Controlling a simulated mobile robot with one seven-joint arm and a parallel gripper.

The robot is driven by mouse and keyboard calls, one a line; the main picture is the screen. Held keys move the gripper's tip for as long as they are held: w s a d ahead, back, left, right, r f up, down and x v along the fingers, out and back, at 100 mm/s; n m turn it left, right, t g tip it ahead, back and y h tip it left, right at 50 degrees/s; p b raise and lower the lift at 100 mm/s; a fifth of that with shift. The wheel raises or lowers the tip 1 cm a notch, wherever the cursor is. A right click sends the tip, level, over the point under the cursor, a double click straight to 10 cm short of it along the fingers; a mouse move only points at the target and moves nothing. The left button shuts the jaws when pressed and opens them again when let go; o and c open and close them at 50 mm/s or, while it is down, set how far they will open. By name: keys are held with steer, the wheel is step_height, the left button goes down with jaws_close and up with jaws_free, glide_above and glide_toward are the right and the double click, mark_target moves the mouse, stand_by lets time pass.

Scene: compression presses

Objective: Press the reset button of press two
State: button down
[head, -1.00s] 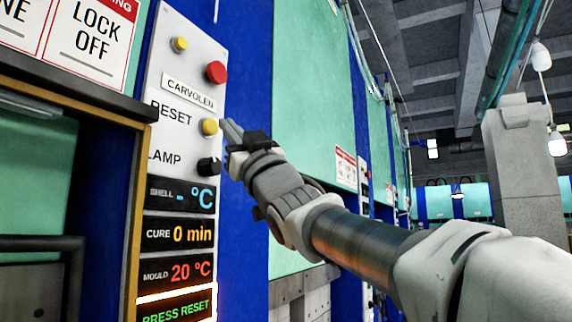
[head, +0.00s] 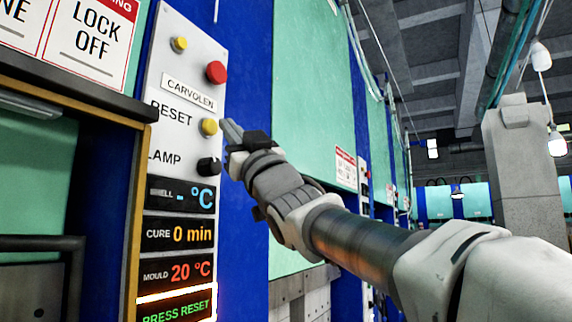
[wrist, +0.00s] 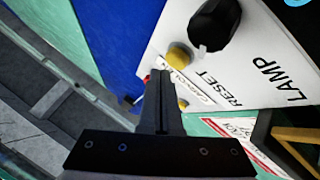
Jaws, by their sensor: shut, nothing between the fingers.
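The press's grey-white control panel (head: 185,65) stands at the left in the head view. Its yellow reset button (head: 209,126) sits right of the word RESET and also shows in the wrist view (wrist: 180,55). My gripper (head: 229,126) is shut and empty. Its fingertips are just right of the button in the head view. In the wrist view the fingertips (wrist: 160,73) are just below and left of it. A small gap shows between them in both views. No press number is readable on the panel.
A black lamp knob (head: 208,166) sits below the reset button. A red button (head: 216,72) and another yellow button (head: 179,44) are above it. A lit PRESS RESET display (head: 175,308) is at the bottom. Open air lies right of my arm.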

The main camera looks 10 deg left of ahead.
steer(key=shift+w+a, duration=0.2)
steer(key=shift+a, duration=0.2)
steer(key=shift+w+a, duration=0.15)
steer(key=shift+a, duration=0.35)
stand_by(0.7)
stand_by(0.3)
steer(key=shift+s+d+b, duration=0.3)
steer(key=shift+s+d, duration=0.05)
steer(key=shift+d, duration=0.55)
steer(key=d, duration=0.1)
steer(key=s+d, duration=0.1)
steer(key=d, duration=0.1)
steer(key=s+d, duration=0.1)
steer(key=shift+d+b, duration=0.3)
steer(key=shift+b, duration=0.05)
steer(key=shift+w+f, duration=0.1)
steer(key=shift+w, duration=0.05)
stand_by(0.4)
